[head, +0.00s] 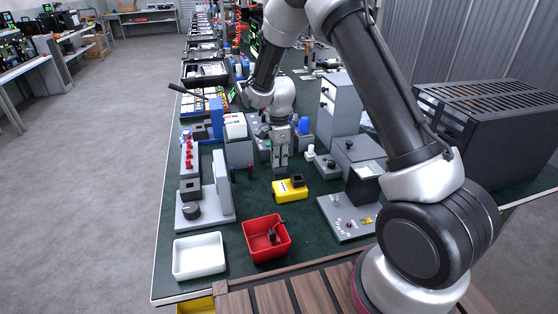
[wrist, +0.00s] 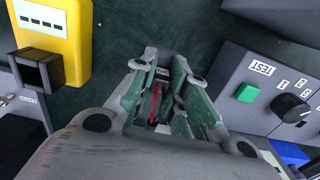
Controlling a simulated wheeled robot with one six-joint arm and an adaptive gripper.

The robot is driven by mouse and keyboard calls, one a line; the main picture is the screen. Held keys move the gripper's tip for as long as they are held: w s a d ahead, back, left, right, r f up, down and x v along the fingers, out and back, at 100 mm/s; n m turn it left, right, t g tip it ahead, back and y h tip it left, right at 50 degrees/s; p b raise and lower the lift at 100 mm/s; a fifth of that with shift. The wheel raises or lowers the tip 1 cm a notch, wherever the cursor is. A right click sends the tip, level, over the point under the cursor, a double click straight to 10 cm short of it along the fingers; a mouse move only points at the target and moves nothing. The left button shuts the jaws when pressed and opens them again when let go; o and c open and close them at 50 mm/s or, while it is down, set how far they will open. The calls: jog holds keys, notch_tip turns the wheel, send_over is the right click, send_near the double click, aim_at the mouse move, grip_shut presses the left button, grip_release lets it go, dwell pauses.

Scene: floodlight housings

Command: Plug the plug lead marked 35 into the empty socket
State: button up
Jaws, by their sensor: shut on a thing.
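My gripper (head: 280,167) hangs over the green bench top, behind the yellow box. In the wrist view its fingers (wrist: 164,70) are shut on a small dark piece with a pale label (wrist: 161,73) and a red strip. This may be the plug lead; its number is too small to read. The yellow box (head: 298,191) has a black square part on it, which shows in the wrist view (wrist: 38,70) as a dark hollow like a socket. I cannot tell for sure that it is empty. The yellow box is apart from my gripper.
A red bin (head: 250,243) with dark pieces and an empty white tray (head: 180,261) stand at the front. A grey unit marked TEST (wrist: 232,78) with a green button is right in the wrist view. Grey fixtures (head: 221,190) stand left; a black slotted case (head: 490,125) stands right.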

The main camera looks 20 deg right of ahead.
jog(key=r, duration=0.9)
jog(key=shift+w+r, duration=0.25)
jog(key=shift+w, duration=0.15)
jog(key=w+d+r, duration=0.1)
jog(key=w, duration=2)
jog(key=shift+w+r, duration=0.2)
jog(key=shift+w, duration=0.2)
jog(key=shift+f, duration=3)
jog(key=shift+f, duration=1.35)
jog(key=o, duration=0.9)
